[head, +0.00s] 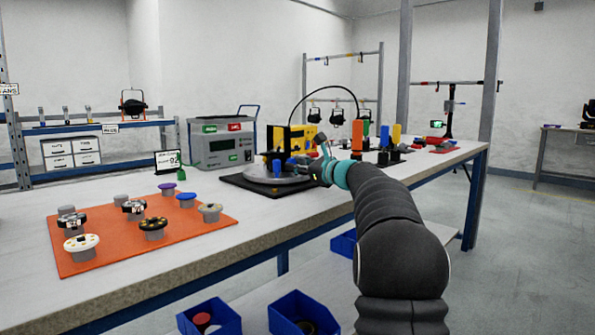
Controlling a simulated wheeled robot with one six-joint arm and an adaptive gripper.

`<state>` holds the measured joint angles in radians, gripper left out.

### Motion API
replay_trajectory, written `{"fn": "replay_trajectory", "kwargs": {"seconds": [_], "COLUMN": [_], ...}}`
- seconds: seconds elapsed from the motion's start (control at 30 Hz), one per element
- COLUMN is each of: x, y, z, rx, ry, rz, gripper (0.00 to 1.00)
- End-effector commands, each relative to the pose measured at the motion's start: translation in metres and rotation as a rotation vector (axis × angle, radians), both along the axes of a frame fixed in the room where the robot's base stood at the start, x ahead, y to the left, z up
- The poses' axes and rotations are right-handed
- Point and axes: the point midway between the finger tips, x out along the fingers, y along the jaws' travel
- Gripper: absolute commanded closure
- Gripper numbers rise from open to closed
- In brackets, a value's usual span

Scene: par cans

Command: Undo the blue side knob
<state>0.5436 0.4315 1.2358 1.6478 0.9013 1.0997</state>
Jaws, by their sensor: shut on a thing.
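A small dark fixture with blue parts stands on a round grey plate (266,180) on a black mat (236,181), in the middle of the bench. The blue side knob (290,163) shows as a small blue patch on the fixture's right side, next to my gripper. My gripper (314,169) reaches in from the right, behind the teal ring of my arm. It is small in the picture and its fingers are partly hidden. It appears shut on the blue side knob.
An orange mat (82,252) with several round knobs lies at the left. Coloured holders (357,138) stand at the back right. Blue bins (303,312) sit below the bench.

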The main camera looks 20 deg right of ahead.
Motion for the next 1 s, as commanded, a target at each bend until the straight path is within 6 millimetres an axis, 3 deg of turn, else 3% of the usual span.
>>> {"fn": "replay_trajectory", "kwargs": {"seconds": [0.73,0.77,0.83,0.87,1.0], "x": [0.0003,0.0003,0.0003,0.0002,0.0002], "y": [0.0002,0.0002,0.0002,0.0002,0.0002], "z": [0.0000,0.0000,0.0000,0.0000,0.0000], "rx": [-0.094,-0.094,-0.094,-0.094,-0.093], "ry": [-0.035,-0.035,-0.035,-0.035,-0.034], "rz": [0.000,0.000,0.000,0.000,0.000], "gripper": [1.00,0.66,0.48,0.43,0.43]}}
